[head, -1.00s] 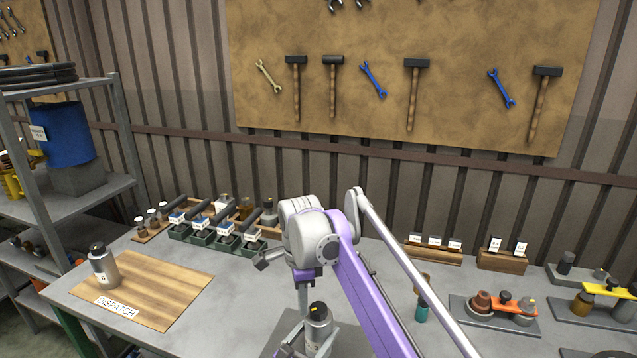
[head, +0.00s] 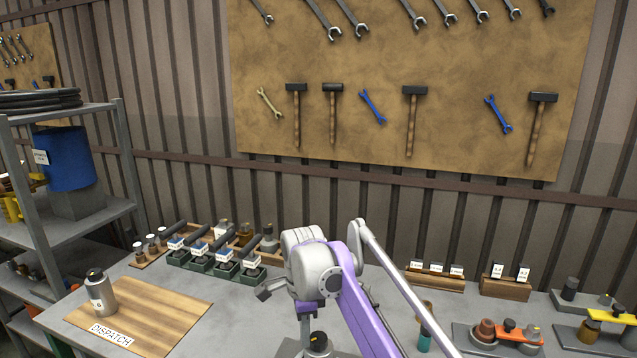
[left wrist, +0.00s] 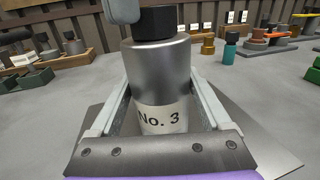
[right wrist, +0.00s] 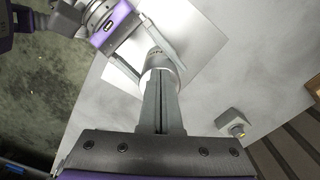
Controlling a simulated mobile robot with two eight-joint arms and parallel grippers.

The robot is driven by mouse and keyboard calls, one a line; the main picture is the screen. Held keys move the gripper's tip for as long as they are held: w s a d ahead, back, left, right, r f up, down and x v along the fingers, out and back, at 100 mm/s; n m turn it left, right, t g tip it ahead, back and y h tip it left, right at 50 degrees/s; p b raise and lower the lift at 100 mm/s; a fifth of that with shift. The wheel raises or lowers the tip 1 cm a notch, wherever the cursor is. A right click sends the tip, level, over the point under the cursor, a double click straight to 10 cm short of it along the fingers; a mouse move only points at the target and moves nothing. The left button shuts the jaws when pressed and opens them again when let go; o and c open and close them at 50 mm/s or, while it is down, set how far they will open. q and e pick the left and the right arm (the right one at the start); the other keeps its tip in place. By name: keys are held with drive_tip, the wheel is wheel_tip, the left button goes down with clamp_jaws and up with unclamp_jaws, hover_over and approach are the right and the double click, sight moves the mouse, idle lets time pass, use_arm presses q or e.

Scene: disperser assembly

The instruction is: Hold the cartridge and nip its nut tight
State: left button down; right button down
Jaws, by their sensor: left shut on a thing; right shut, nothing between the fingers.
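The cartridge (left wrist: 157,75), a silver cylinder labelled No. 3, stands upright between the fingers of my left gripper (left wrist: 158,100), which is shut on it. Its black nut (left wrist: 157,22) is on top. In the head view only the cartridge's upper end (head: 319,352) shows at the bottom edge. My right gripper (right wrist: 160,85) is shut and empty, pointing down at the cartridge top. Its tip (left wrist: 122,8) is beside the nut's left side in the left wrist view; whether they touch I cannot tell. In the right wrist view its fingers hide much of the cartridge top.
A wooden DISPATCH board (head: 160,315) at left carries another silver cartridge (head: 100,295). Green trays (head: 215,268) stand behind. Card holders (head: 435,278) and fixtures with orange (head: 520,336) and yellow (head: 610,316) parts are at right.

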drive_tip(key=shift+w+d, duration=0.1)
drive_tip(key=shift+d, duration=0.15)
drive_tip(key=shift+w+d, duration=0.1)
drive_tip(key=shift+w, duration=0.15)
idle(0.6)
drive_tip(key=shift+a, duration=0.35)
drive_tip(key=shift+a+r, duration=0.1)
drive_tip(key=shift+r, duration=0.2)
wheel_tip(320, 180, up, 5)
drive_tip(key=shift+s+a+r, duration=0.1)
drive_tip(key=shift+s+r, duration=0.05)
drive_tip(key=shift+r, duration=0.05)
